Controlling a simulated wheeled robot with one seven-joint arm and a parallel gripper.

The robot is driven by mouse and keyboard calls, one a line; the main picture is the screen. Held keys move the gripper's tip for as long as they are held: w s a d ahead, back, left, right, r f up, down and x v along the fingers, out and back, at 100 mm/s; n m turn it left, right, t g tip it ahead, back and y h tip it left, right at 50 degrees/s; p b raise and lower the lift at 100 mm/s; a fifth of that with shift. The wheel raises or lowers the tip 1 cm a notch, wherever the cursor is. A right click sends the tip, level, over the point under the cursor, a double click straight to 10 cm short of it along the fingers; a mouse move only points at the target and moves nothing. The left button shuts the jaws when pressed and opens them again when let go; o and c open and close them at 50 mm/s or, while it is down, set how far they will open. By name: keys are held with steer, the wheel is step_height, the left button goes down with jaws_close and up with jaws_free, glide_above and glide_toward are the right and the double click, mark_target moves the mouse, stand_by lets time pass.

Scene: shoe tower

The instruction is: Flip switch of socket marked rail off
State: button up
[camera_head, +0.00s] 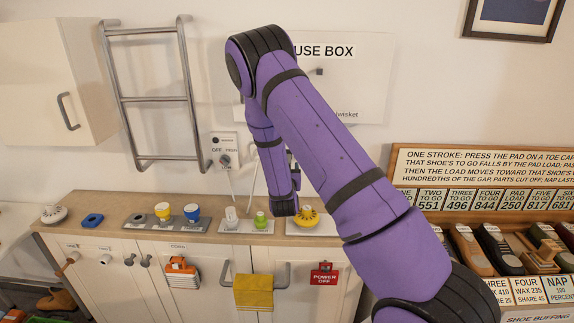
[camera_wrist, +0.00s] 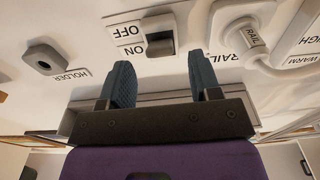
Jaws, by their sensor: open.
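In the wrist view, a grey rocker switch (camera_wrist: 160,36) sits on a white plate. OFF and ON labels (camera_wrist: 130,40) are to its left and a RAIL label (camera_wrist: 231,46) to its right. Which way the rocker is tilted I cannot tell. A white plug tagged RAIL (camera_wrist: 246,22) sits right of it, with its cable. My gripper (camera_wrist: 164,84) is open and empty, its two blue-grey fingertips apart just below the switch, one towards each side. No contact shows. In the head view my arm hides this switch.
A holder knob (camera_wrist: 42,57) is at left. In the head view, a dial plate marked OFF and HIGH (camera_head: 225,143) is beside the ladder-like towel rail (camera_head: 149,98). The counter (camera_head: 105,229) below carries several knobs and small items. The fuse box panel (camera_head: 365,85) is behind my arm.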

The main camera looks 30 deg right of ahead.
steer(key=v, duration=0.7)
steer(key=shift+r, duration=0.1)
steer(key=s+a+r+n+g+y, duration=0.1)
steer(key=s+a+r+g+y, duration=0.15)
steer(key=r, duration=0.35)
steer(key=s+a+r+g+y, duration=0.1)
steer(key=s+a+r+y, duration=0.2)
steer(key=r, duration=0.4)
steer(key=s+a+r+n+g+y, duration=0.1)
steer(key=a+r+y, duration=0.25)
steer(key=r, duration=0.25)
steer(key=s+a+r+n+g, duration=0.1)
steer(key=s+r, duration=0.4)
steer(key=s, duration=0.9)
steer(key=s+a+r+n+g+y, duration=0.1)
steer(key=s+r+n+g, duration=0.2)
steer(key=s, duration=1.1)
steer(key=shift+s+a+r+n+g+y, duration=0.3)
steer(key=shift+r+n+g, duration=0.1)
steer(key=shift+r+g, duration=0.55)
steer(key=shift+w, duration=0.1)
